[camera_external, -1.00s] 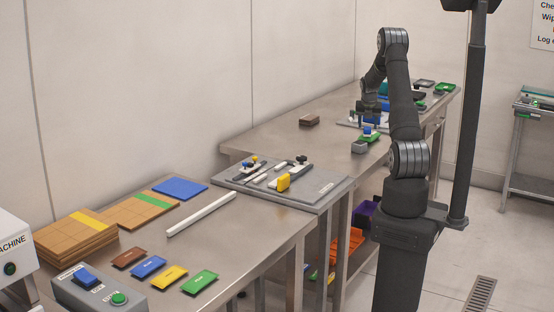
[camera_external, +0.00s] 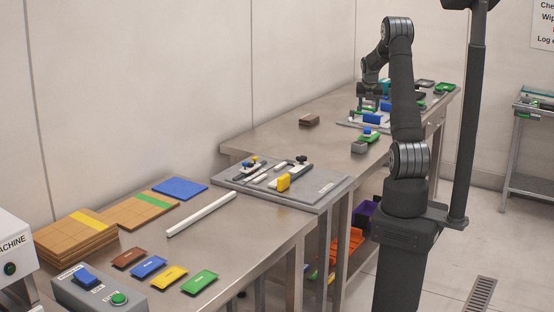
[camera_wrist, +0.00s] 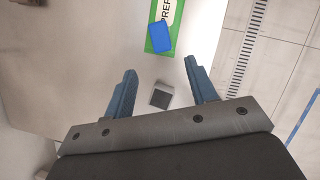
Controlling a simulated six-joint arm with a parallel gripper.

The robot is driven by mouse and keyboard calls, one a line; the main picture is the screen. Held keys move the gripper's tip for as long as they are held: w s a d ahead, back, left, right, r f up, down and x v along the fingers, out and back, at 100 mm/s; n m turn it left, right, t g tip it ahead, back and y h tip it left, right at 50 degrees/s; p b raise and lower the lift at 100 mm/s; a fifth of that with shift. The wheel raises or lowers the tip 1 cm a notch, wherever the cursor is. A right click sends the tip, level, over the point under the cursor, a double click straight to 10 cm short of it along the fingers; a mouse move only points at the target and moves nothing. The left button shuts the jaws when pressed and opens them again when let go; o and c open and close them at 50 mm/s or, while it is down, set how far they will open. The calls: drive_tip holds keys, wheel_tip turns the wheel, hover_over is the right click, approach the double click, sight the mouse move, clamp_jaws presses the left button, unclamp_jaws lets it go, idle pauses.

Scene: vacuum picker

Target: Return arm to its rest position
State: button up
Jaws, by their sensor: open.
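My gripper (camera_wrist: 161,92) is open in the wrist view, with two blue fingers apart and nothing between them that it holds. In the external view my gripper (camera_external: 366,104) is small and partly hidden, above the far part of the back table. Below the fingers in the wrist view lies a small grey block (camera_wrist: 161,96), and beyond it a green tray (camera_wrist: 158,42) with a blue piece (camera_wrist: 160,36) on it. In the external view the same green tray (camera_external: 370,138) and grey block (camera_external: 358,147) are near the back table's right edge.
The near table (camera_external: 240,235) holds coloured cards, boards and a white bar (camera_external: 201,214). A dark post (camera_external: 470,120) stands to the right.

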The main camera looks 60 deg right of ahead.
sight(367, 128)
drive_tip(key=x, duration=1.2)
drive_tip(key=shift+f, duration=0.35)
drive_tip(key=shift+r, duration=1.65)
drive_tip(key=shift+f, duration=0.1)
